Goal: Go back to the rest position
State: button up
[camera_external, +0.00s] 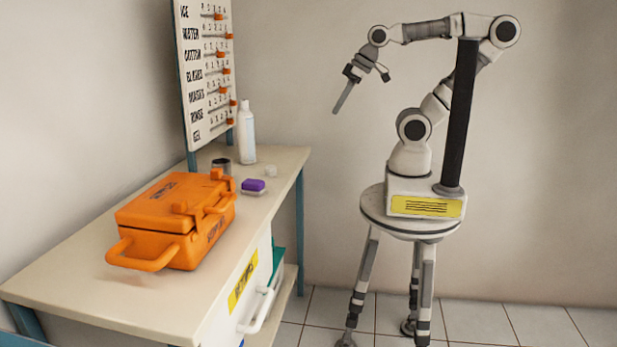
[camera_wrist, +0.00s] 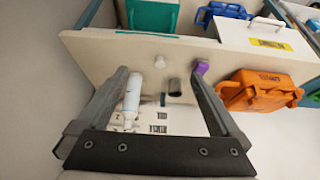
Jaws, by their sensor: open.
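My gripper (camera_external: 345,95) hangs in the air to the right of the table, pointing down and slightly left, and touches nothing. In the wrist view my gripper (camera_wrist: 159,75) has its two dark fingers spread apart with nothing held between them. The arm is raised and bent on its tripod stand. The bottle, a dark cup and the table edge show beyond the fingers in the wrist view, at a distance.
The table (camera_external: 75,265) holds a closed orange case (camera_external: 160,210), a white bottle (camera_external: 246,135), a dark cup (camera_external: 221,166) and a purple-topped block (camera_external: 253,185). A slider board (camera_external: 205,75) stands behind. Open space surrounds my gripper.

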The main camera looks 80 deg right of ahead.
notch_tip(320, 180, up, 12)
jog(key=p, duration=0.9)
jog(key=shift+f, duration=0.15)
